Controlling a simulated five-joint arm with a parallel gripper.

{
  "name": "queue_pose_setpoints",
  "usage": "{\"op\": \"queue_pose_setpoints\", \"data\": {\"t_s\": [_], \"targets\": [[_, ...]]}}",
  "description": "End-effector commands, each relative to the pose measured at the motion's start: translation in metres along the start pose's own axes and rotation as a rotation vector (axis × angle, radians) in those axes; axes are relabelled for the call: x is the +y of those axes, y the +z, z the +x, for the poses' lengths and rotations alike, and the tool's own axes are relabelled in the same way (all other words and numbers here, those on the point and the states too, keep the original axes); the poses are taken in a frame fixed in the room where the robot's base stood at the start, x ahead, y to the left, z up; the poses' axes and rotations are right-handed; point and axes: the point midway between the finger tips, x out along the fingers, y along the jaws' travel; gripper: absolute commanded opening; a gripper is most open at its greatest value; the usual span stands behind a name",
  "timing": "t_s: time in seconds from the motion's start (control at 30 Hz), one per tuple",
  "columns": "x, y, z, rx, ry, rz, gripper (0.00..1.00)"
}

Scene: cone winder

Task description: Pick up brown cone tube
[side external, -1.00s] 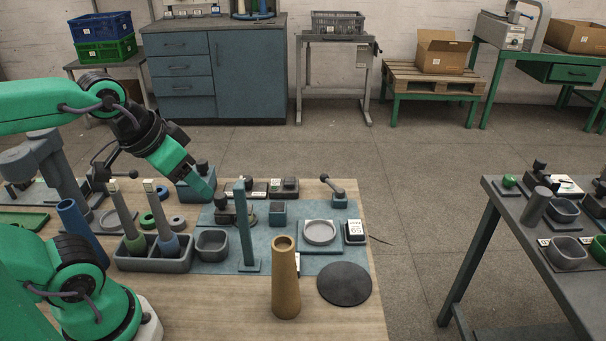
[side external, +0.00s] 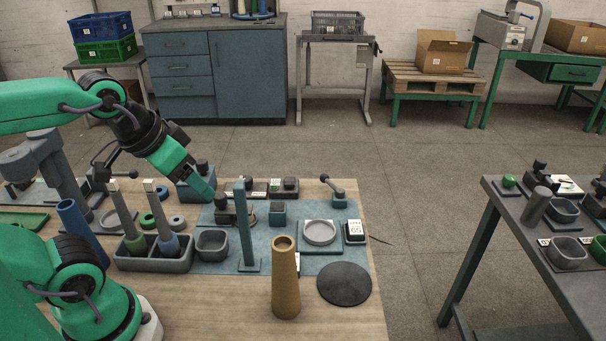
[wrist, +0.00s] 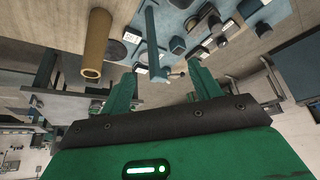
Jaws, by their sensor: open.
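The brown cone tube (side external: 285,282) stands upright near the front edge of the wooden table, wide end down, with its hollow narrow end up. It also shows in the wrist view (wrist: 96,48), at the upper left, outside the space between my fingers. My gripper (side external: 210,192) is behind and to the left of the tube in the side view, well apart from it, pointing down to the right. In the wrist view my gripper (wrist: 162,73) has its two green fingers spread with nothing held between them.
A blue-grey upright post (side external: 245,230) stands between my gripper and the tube. A black round disc (side external: 344,284) lies right of the tube. A grey holder (side external: 155,261) with two slim tubes and a grey bin (side external: 212,244) are at left. Bare wood surrounds the tube's front.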

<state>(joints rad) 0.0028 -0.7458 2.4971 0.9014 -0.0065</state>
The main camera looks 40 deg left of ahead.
Motion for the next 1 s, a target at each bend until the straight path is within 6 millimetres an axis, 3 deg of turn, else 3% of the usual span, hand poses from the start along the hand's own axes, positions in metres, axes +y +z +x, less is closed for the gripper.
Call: {"op": "queue_pose_setpoints", "data": {"t_s": [0.37,0.7,1.0], "targets": [[0.027,-0.018,0.009,-0.116,0.034,-0.1,0.63],[0.082,-0.04,0.032,-0.307,0.013,-0.267,0.63],[0.134,-0.045,0.054,-0.441,-0.069,-0.391,0.63]]}}
